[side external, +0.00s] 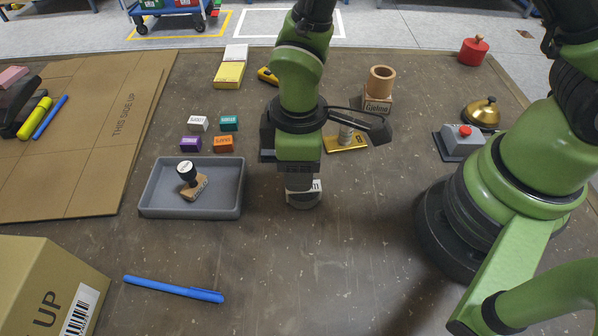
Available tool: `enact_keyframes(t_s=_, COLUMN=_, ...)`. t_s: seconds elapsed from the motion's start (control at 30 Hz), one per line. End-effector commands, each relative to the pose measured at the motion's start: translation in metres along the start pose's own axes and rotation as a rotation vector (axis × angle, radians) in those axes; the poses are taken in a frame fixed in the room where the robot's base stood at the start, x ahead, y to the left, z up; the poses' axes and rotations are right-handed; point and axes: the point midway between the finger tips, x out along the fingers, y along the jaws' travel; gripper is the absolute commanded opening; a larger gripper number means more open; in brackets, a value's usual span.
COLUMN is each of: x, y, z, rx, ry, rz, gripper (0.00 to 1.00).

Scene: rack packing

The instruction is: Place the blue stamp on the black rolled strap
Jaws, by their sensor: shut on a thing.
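My gripper (301,182) points straight down at the middle of the table. It is shut on a small pale block (304,199) with dark print on its side, low over or touching the tabletop; I cannot tell which. I see no clearly blue stamp. A stamp with a black knob and wooden base (194,186) stands tilted in the grey tray (147,206), left of my gripper. A dark black object (17,104) lies at the far left on the cardboard; I cannot tell whether it is the rolled strap.
Small white, teal, purple and orange blocks (222,143) stand behind the tray. A blue pen (173,288) and a cardboard box (40,285) lie in front. A wooden holder (377,100), a brass bell (482,113) and a red-buttoned box (462,141) stand right. Front middle is clear.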

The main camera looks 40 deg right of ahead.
Motion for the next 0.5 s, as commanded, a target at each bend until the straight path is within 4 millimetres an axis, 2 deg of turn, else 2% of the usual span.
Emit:
enact_keyframes(t_s=0.1, x=0.019, y=0.0, z=0.001, rx=-0.001, ry=-0.005, rz=-0.001, gripper=0.23)
enact_keyframes(t_s=0.2, x=0.028, y=0.0, z=0.0, rx=0.001, ry=-0.002, rz=0.0, gripper=0.23)
enact_keyframes(t_s=0.5, x=0.029, y=0.0, z=0.0, rx=0.0, ry=0.0, rz=0.0, gripper=0.23)
